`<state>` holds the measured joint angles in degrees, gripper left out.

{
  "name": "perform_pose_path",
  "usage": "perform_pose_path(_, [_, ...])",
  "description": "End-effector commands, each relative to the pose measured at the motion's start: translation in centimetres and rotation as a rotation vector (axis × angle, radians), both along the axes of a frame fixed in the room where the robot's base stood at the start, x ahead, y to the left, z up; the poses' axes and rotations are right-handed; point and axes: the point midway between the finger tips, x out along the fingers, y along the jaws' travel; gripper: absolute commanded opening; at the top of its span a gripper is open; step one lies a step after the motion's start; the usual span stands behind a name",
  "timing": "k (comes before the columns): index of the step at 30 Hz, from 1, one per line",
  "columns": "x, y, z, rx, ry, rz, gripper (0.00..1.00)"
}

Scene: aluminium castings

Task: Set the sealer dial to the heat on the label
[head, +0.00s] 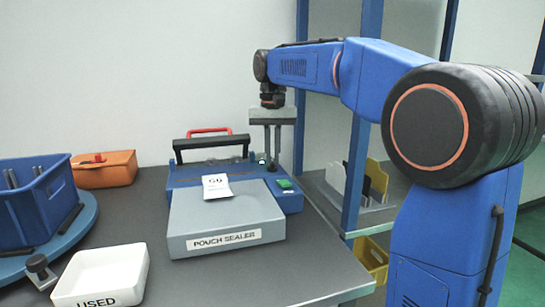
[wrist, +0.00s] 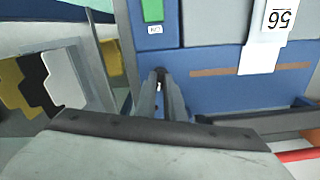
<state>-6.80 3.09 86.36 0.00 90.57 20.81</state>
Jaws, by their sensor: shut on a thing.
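The blue pouch sealer (head: 182,182) stands on the grey table, with a grey front plate marked POUCH SEALER. A white label (head: 217,186) lies on it; its number looks like 56, and it appears upside down in the wrist view (wrist: 262,50). My gripper (head: 272,168) points straight down at the sealer's back right corner. In the wrist view, my gripper (wrist: 162,82) is shut on the small dark dial (wrist: 160,75), which shows a pale mark. The fingers cover most of the dial, and its scale cannot be read.
A green switch (head: 284,184) sits in front of the dial. A red handle (head: 208,131) rises behind the sealer. A white USED tray (head: 103,274), a blue bin (head: 38,207) on a round turntable and an orange case (head: 104,170) stand left. A rack post (head: 355,170) is close on the right.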

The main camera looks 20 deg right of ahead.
Motion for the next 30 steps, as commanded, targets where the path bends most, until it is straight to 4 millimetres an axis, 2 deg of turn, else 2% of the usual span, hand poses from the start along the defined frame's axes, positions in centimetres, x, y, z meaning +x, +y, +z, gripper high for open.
perform_pose_path(10, [0.05,-0.01,0.06,0.0,-0.002,-0.129,0.0])
perform_pose_path(26, [0.06,-0.01,0.07,0.0,-0.003,-0.149,0.0])
perform_pose_path(27, [0.06,-0.01,0.07,0.0,-0.003,-0.149,0.19])
perform_pose_path(28, [0.05,-0.01,0.06,0.0,-0.003,-0.149,0.26])
perform_pose_path(30, [0.04,-0.01,0.05,0.0,-0.002,-0.149,0.28])
